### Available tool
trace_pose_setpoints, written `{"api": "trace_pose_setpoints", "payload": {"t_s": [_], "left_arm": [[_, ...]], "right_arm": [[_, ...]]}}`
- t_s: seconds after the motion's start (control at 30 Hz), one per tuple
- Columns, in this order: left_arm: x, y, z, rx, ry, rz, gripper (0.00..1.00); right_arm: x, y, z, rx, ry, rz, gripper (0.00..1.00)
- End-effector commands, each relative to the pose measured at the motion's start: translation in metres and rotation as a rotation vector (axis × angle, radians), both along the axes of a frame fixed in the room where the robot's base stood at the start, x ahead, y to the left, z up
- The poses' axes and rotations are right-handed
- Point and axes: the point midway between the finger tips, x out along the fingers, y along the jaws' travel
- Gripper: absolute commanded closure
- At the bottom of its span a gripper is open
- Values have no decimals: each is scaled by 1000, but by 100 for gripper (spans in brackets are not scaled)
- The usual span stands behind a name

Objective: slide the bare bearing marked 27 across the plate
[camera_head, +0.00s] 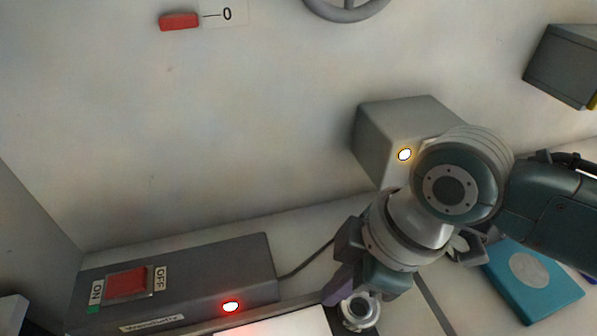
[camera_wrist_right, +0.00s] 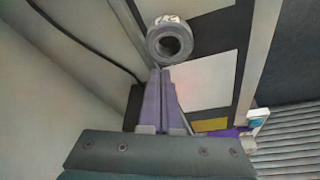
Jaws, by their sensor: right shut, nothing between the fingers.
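A dark ring-shaped bearing (camera_wrist_right: 155,42) with white marking on its upper side lies just beyond my right fingertips in the right wrist view. The marking is too blurred to read. In the head view a ring (camera_head: 347,314) shows at the bottom edge, beside the right end of the bright white plate (camera_head: 270,323). The plate also shows in the wrist view (camera_wrist_right: 207,80), right of the fingers. My right gripper (camera_head: 340,292) is shut and empty, its purple fingers (camera_wrist_right: 161,74) together close to the bearing; I cannot tell whether they touch. My left gripper is out of view.
A grey switch box (camera_head: 215,275) with a red switch and red lamp stands left of the plate. A grey box (camera_head: 385,135) with a yellow lamp stands behind my right arm. A teal box (camera_head: 533,280) lies at right. A dark cable runs along the wall.

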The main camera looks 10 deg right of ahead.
Motion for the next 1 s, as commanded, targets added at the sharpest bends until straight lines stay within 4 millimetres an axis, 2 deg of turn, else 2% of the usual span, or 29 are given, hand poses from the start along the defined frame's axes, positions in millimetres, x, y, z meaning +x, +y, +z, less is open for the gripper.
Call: {"api": "trace_pose_setpoints", "payload": {"t_s": [0.17, 0.33, 0.5, 1.0], "left_arm": [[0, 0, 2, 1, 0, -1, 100], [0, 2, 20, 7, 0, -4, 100], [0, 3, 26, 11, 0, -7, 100], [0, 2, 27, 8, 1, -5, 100]], "right_arm": [[-1, -3, 1, -2, 1, -1, 100], [-15, -32, 4, -5, 6, -2, 100], [-25, -55, 2, -2, 4, -1, 100], [-26, -56, 1, 2, 1, -2, 100]]}}
